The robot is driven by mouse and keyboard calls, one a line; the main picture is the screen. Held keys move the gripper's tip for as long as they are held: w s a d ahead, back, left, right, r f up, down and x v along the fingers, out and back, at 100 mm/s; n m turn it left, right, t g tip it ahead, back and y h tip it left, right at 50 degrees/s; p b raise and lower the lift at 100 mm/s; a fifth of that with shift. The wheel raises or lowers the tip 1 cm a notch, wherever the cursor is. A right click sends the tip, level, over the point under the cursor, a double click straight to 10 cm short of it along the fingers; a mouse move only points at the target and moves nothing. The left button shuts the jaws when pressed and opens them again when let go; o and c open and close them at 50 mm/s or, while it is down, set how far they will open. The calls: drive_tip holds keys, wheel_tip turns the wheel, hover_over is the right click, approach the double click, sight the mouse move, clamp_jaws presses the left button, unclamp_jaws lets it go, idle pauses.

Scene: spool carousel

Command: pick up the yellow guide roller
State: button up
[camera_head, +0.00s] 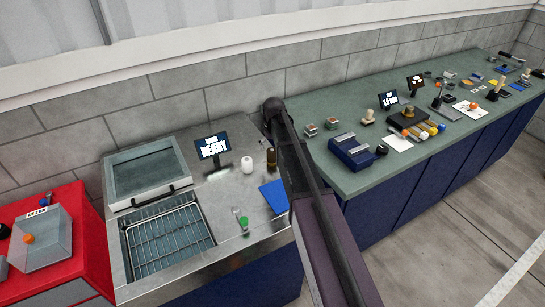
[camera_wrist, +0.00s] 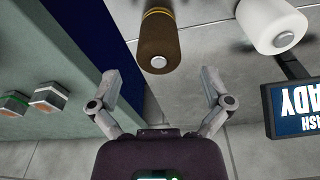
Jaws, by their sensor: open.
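My gripper (camera_wrist: 161,84) is open and empty in the wrist view, with its two fingers spread. My gripper cannot be made out in the head view.
A white cylinder (camera_head: 247,164) and a READY display (camera_head: 212,147) stand left of the brown cylinder; the white one also shows in the wrist view (camera_wrist: 271,26). A blue sheet (camera_head: 273,197) and a wire-rack basin (camera_head: 166,240) are nearby. The green bench (camera_head: 350,183) holds many small items.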

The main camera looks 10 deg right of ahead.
sight(272, 150)
drive_tip(key=shift+w+f+b, duration=0.15)
drive_tip(key=shift+f+b, duration=1.1)
drive_tip(key=shift+f, duration=0.05)
drive_tip(key=shift+w+f+b, duration=0.1)
drive_tip(key=shift+f+b, duration=1.15)
drive_tip(key=shift+f, duration=0.05)
drive_tip(key=c, duration=1.4)
